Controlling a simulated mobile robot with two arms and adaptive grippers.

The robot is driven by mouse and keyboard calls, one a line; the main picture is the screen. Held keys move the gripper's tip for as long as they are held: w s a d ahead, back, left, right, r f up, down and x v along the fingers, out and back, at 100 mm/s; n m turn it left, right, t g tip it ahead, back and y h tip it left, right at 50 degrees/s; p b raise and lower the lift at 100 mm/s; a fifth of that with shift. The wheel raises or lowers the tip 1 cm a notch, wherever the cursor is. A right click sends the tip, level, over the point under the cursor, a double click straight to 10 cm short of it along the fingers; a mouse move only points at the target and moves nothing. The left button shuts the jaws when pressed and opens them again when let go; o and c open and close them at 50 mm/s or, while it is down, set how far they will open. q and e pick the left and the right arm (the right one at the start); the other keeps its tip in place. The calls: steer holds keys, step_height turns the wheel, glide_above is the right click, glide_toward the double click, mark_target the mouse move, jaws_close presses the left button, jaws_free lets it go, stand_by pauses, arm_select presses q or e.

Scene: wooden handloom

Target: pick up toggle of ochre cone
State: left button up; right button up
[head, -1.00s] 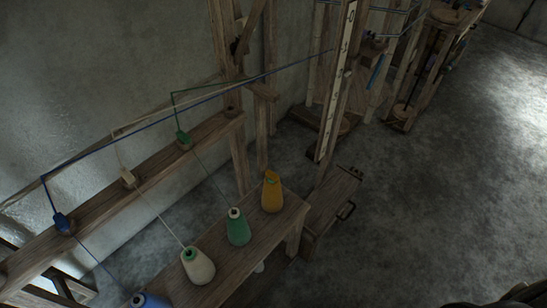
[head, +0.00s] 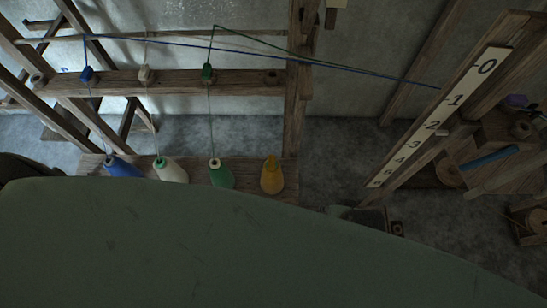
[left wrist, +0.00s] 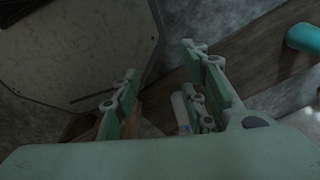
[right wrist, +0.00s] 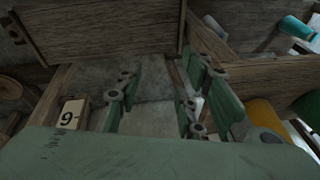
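The ochre cone (head: 272,178) stands upright at the right end of the cone bench in the head view. Its narrower top (head: 271,161) is darker ochre; I cannot make out a separate toggle there. Part of the ochre cone (right wrist: 264,117) shows at the right of the right wrist view, outside the fingers. My right gripper (right wrist: 158,78) is open, with nothing between its fingers. My left gripper (left wrist: 160,88) is open over wood and floor; a small pale thing (left wrist: 180,108) shows behind its right finger, too unclear to name. Neither gripper shows in the head view.
Green (head: 221,174), cream (head: 170,170) and blue (head: 122,167) cones stand left of the ochre one. Threads run up to a beam (head: 180,84) with toggles. A numbered post (head: 455,100) stands right. A large green surface, probably mine, blocks the lower head view.

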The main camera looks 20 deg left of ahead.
steer(key=w+a+r+y, duration=0.1)
steer(key=w+a+r, duration=0.1)
steer(key=a+r, duration=0.45)
steer(key=w+a+r+y, duration=0.1)
steer(key=w+a+r, duration=0.2)
steer(key=a+r, duration=0.35)
step_height(320, 180, up, 11)
steer(key=n+g+h+p, duration=0.1)
steer(key=n+g+h, duration=0.1)
steer(key=g+h, duration=0.1)
glide_above(272, 161)
steer(key=s, duration=0.1)
steer(key=shift+s, duration=0.15)
steer(key=shift+w+d+t+h, duration=0.3)
steer(key=shift+w+d+h, duration=0.15)
steer(key=shift+h, duration=0.15)
steer(key=f, duration=0.2)
steer(key=f+p, duration=0.1)
steer(key=f, duration=0.1)
steer(key=f+p, duration=0.1)
steer(key=f, duration=0.2)
steer(key=shift+w+a, duration=0.15)
steer(key=shift+a, duration=0.25)
steer(key=shift+f, duration=0.3)
arm_select(q)
steer(key=r, duration=0.3)
steer(key=shift+s+a+r, duration=0.1)
steer(key=shift+a, duration=0.2)
